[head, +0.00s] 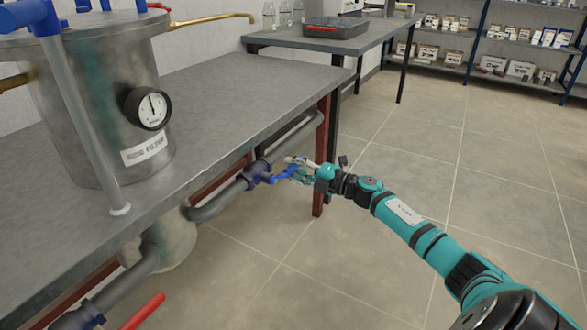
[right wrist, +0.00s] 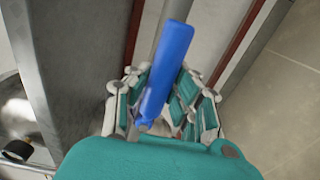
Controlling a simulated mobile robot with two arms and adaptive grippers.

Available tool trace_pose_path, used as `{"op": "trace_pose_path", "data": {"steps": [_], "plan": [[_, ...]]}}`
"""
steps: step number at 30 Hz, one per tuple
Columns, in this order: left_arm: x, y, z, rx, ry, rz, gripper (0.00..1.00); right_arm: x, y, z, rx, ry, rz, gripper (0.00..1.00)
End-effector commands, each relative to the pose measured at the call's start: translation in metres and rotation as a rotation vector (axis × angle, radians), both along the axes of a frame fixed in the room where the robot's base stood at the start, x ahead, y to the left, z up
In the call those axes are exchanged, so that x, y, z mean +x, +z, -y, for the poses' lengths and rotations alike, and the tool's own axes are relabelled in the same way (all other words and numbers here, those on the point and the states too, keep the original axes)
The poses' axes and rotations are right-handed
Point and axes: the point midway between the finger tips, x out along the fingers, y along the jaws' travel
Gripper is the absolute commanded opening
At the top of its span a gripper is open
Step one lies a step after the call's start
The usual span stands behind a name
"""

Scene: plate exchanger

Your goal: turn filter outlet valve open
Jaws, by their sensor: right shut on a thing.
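The blue valve handle (head: 283,174) sits on a dark blue valve body (head: 258,172) in the grey pipe below the front edge of the workbench. In the right wrist view the blue handle (right wrist: 166,70) stands between the fingers. My right gripper (head: 302,169) is at the handle's outer end and is shut on it; the gripper also shows in the right wrist view (right wrist: 163,100). The fingers hide part of the handle. My left gripper is not in view.
The workbench (head: 230,95) carries a steel tank with a gauge (head: 147,108). A red handle (head: 144,311) is on the lower pipe at the near left. A red table leg (head: 321,190) stands close behind my gripper. The floor to the right is clear.

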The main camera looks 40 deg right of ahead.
Motion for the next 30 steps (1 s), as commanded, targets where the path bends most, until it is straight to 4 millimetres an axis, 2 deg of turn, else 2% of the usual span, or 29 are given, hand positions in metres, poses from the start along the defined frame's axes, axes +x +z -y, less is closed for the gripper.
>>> {"op": "trace_pose_path", "data": {"steps": [11,12,18,26,30], "plan": [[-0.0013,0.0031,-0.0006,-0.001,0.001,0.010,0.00,-0.0001,0.0009,0.0000,-0.015,0.001,0.005,0.00],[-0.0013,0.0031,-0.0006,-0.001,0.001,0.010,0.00,-0.0001,0.0009,0.0000,-0.015,0.001,0.005,0.22],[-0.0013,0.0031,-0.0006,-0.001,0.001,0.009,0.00,-0.0001,0.0007,-0.0001,-0.011,0.001,0.003,0.47],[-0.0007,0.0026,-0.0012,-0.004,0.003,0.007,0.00,-0.0007,0.0002,0.0002,-0.008,0.001,0.002,0.47],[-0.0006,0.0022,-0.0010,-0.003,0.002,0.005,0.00,-0.0097,-0.0015,0.0040,-0.007,0.000,-0.001,0.47]]}}
